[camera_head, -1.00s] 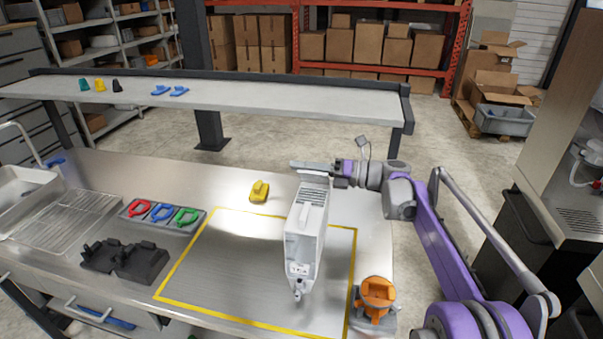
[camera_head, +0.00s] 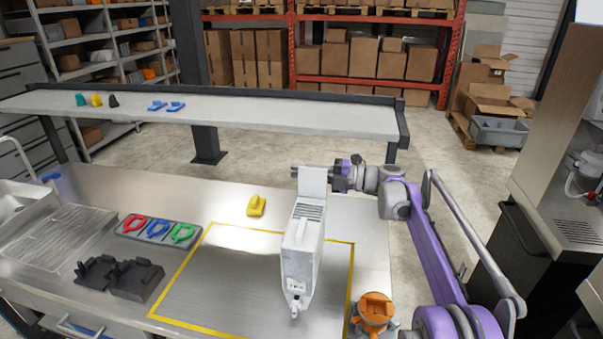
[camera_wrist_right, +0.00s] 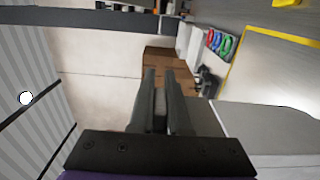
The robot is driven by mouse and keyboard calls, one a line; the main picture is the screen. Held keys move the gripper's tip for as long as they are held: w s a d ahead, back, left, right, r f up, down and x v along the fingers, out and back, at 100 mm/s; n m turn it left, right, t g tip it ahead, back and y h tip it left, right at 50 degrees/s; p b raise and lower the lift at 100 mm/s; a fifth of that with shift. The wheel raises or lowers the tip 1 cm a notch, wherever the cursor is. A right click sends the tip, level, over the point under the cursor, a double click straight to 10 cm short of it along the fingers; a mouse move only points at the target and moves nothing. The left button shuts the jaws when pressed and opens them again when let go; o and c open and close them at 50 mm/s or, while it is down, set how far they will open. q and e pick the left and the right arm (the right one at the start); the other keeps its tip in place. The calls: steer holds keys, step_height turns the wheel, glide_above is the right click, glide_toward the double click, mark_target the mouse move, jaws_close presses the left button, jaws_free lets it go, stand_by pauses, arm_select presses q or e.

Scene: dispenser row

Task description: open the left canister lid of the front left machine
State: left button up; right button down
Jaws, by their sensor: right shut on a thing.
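A pale grey and white canister (camera_head: 302,245) is at the yellow-outlined area of the steel table in the head view. Its flat lid (camera_head: 313,182) stands up at the far end, clear of the top. My right gripper (camera_head: 297,171) reaches in from the right behind the lid and is shut on it; the lid hides part of the fingers. In the right wrist view the fingers (camera_wrist_right: 160,75) are close together, and a grey surface lies to their right. My left gripper is not in view. No machine that I can identify as the front left one shows.
A yellow piece (camera_head: 256,206) lies behind the outlined area. An orange part on a grey base (camera_head: 375,310) stands near the front right. A tray of coloured rings (camera_head: 158,230) and a black fixture (camera_head: 120,277) are on the left. A raised shelf (camera_head: 260,112) runs behind.

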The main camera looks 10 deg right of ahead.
stand_by(0.5)
steer(key=c, duration=0.9)
jaws_free()
steer(key=b+v, duration=0.1)
steer(key=v, duration=1)
steer(key=shift+w, duration=0.1)
steer(key=shift+a, duration=0.1)
